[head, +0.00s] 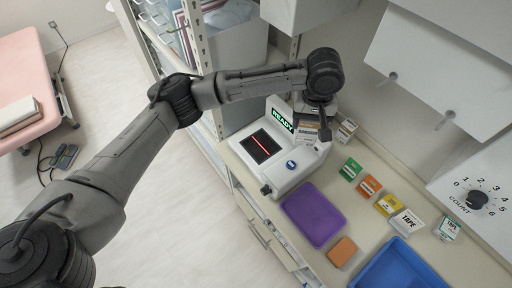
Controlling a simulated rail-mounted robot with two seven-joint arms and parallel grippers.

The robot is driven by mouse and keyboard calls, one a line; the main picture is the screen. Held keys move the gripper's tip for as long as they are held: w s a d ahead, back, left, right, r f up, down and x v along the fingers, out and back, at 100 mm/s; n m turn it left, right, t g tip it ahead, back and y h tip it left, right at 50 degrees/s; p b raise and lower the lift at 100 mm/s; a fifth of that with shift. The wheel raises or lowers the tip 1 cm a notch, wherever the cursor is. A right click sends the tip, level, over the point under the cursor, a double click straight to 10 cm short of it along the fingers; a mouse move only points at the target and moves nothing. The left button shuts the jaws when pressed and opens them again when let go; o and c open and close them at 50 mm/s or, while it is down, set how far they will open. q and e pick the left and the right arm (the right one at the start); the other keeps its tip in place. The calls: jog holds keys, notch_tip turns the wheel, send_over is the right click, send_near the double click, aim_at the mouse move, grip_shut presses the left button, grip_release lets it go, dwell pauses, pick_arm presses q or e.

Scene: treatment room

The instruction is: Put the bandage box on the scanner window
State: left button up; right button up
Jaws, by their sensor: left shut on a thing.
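The scanner (297,170) is a white unit on the counter with a READY sign. Its dark scanner window (261,146) shows a red line and is bare. My left gripper (319,121) is just right of the window, near the READY sign, and is shut on the bandage box (306,131). The box is small, white and brown with dark lettering, partly covered by the gripper. From this angle I cannot tell how high the box is above the scanner. My right gripper is not in view.
Several small boxes, including a green one (350,169) and a tape box (406,222), line the counter's back. A count dial (477,200) is at right.

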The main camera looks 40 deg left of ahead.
pick_arm(q)
jog(key=f+n, duration=0.1)
jog(key=f, duration=0.1)
jog(key=w+a+f+n+b, duration=0.1)
jog(key=f+n, duration=0.1)
jog(key=a+f+n, duration=0.1)
jog(key=f, duration=0.1)
jog(key=shift+w+a+f, duration=0.2)
jog(key=shift+w+f, duration=0.15)
jog(key=shift+w, duration=0.05)
jog(key=shift+w+a+f+n+b, duration=0.1)
jog(key=shift+a+f+n+b, duration=0.55)
jog(key=shift+a+f, duration=2.15)
jog(key=shift+a+f+n+b, duration=0.15)
jog(key=shift+a+f+n, duration=0.95)
jog(key=shift+a+f, duration=1.7)
jog(key=shift+w+a+f+n+b, duration=0.1)
jog(key=shift+a+f+n+b, duration=0.55)
jog(key=shift+a+f, duration=2.15)
jog(key=shift+d+f+p, duration=0.3)
jog(key=shift+d+f, duration=0.4)
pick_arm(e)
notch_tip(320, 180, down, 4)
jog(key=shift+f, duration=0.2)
pick_arm(q)
jog(key=shift+f, duration=0.2)
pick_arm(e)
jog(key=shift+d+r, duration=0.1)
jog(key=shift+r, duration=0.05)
